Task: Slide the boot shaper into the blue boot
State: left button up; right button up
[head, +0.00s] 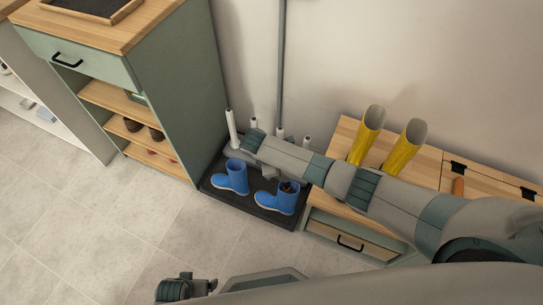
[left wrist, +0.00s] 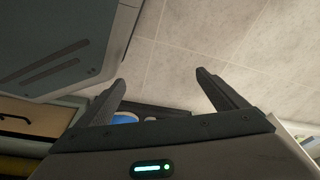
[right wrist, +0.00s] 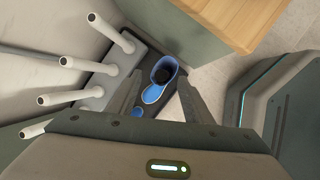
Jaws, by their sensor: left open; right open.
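Two blue boots stand upright on the black tray (head: 258,211): the left boot (head: 230,180) and the right boot (head: 276,202). Something dark shows in the right boot's opening; I cannot tell whether it is the boot shaper. The right wrist view shows a blue boot (right wrist: 153,94) with a dark opening beyond my right gripper (right wrist: 160,82), which is open and empty. My right arm reaches over the tray from the right. My left gripper (left wrist: 162,96) is open and empty, low at the bottom of the head view. A blue patch (left wrist: 125,119) shows past its fingers.
A rack with white pegs (right wrist: 108,90) stands against the wall behind the tray. A green cabinet (head: 170,90) stands left of it. Yellow boots (head: 404,148) stand on the wooden bench (head: 347,130) at right, partly behind my arm. The tiled floor (head: 120,220) in front is clear.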

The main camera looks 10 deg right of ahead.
pick_arm(q)
jog(key=f, duration=0.1)
jog(key=s+f, duration=0.1)
jog(key=s+f+p, duration=0.1)
jog(key=shift+a+f, duration=0.2)
jog(key=shift+a, duration=0.1)
pick_arm(e)
jog(key=v, duration=1.1)
jog(key=shift+r, duration=0.3)
jog(key=shift+a+f, duration=0.15)
